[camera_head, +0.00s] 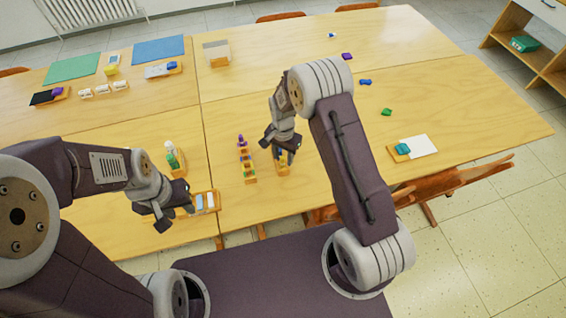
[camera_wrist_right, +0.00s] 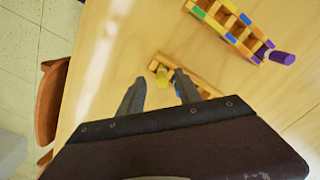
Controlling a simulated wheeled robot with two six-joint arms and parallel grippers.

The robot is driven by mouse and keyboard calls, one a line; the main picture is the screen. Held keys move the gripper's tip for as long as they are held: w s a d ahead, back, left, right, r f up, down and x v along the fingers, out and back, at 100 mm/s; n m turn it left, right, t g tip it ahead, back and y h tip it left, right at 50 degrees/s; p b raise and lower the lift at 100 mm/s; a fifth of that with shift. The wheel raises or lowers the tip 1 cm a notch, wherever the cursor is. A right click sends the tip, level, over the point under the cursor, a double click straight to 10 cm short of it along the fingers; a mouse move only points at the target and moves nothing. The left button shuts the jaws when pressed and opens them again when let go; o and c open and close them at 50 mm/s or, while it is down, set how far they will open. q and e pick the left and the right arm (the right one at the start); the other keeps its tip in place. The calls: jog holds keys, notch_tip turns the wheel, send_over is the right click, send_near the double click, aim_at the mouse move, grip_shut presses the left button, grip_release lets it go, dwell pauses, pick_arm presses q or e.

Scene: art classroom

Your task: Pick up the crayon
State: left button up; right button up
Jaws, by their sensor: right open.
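My right gripper (camera_head: 279,147) is open above a small wooden holder (camera_head: 283,168) near the table's front edge. In the right wrist view its two dark fingers (camera_wrist_right: 160,93) are spread apart and empty. A short yellow piece (camera_wrist_right: 161,74), perhaps a crayon, shows just beyond the gap between the fingertips, at the end of the wooden holder (camera_wrist_right: 200,84). The gripper body hides part of that holder. A second wooden rack (camera_head: 247,165) with coloured pieces stands left of it, a purple piece (camera_wrist_right: 282,57) at its end. My left gripper (camera_head: 176,216) looks open and empty beside a wooden tray (camera_head: 217,200).
A green and white bottle-like thing (camera_head: 173,157) stands in a box at the left. Small coloured pieces, including a green one (camera_head: 387,112), lie on the right. A teal block (camera_head: 403,149) sits beside white paper (camera_head: 420,145). Chairs (camera_head: 450,183) stand along the front edge.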

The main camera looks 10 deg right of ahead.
aim_at(282, 164)
jog(key=shift+f, duration=0.75)
jog(key=shift+w+a+f, duration=0.15)
jog(key=shift+w+f, duration=0.1)
jog(key=shift+f, duration=0.15)
jog(key=shift+s, duration=0.1)
jog(key=c, duration=0.3)
grip_shut()
jog(key=shift+r, duration=0.1)
